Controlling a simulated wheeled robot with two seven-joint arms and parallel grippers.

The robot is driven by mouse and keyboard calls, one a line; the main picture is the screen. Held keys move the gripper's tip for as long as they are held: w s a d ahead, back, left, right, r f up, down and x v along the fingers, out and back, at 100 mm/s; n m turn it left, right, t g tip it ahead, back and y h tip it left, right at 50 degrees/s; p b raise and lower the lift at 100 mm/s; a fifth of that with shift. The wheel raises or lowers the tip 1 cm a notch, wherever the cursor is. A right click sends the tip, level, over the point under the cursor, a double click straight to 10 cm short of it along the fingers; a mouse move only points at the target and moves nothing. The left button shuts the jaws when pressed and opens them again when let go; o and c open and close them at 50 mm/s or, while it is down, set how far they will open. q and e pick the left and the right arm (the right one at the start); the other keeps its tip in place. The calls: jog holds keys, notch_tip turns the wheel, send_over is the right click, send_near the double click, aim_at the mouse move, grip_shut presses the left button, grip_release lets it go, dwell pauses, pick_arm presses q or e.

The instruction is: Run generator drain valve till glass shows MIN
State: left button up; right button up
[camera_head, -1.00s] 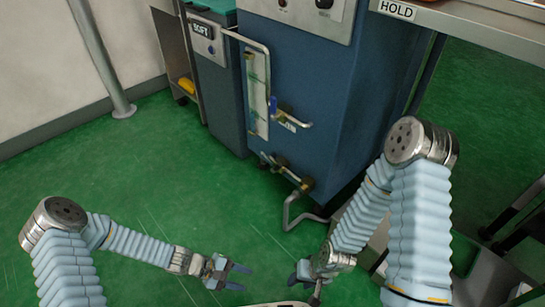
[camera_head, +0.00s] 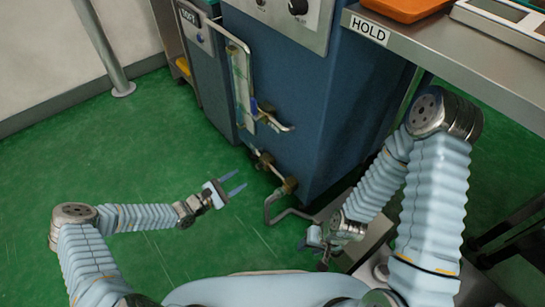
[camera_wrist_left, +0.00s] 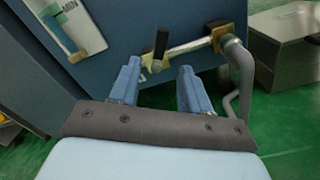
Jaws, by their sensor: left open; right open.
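The blue generator cabinet (camera_head: 330,110) stands at the centre. Its sight glass (camera_head: 241,88) is mounted on the front left edge; the liquid level is too small to read. The glass's lower end shows in the left wrist view (camera_wrist_left: 78,28) with a label ending in "MIN". Below it, the drain valve (camera_head: 264,160) has a dark lever (camera_wrist_left: 160,45) on a pipe that leads to a bent grey drain pipe (camera_wrist_left: 236,75). My left gripper (camera_head: 236,183) is open and empty, just short of the valve; its fingers point at the lever. My right gripper (camera_head: 318,251) is open and empty, low beside the cabinet.
A steel counter marked HOLD (camera_head: 366,29) with an orange tray (camera_head: 405,8) stands at the right. A smaller blue unit (camera_head: 208,80) stands left of the cabinet. A grey post (camera_head: 104,50) rises at the left. Green floor is clear at left.

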aim_at(260, 166)
pick_arm(q)
jog(key=b+x, duration=0.1)
jog(key=x, duration=1.2)
jog(key=shift+d, duration=0.1)
grip_shut()
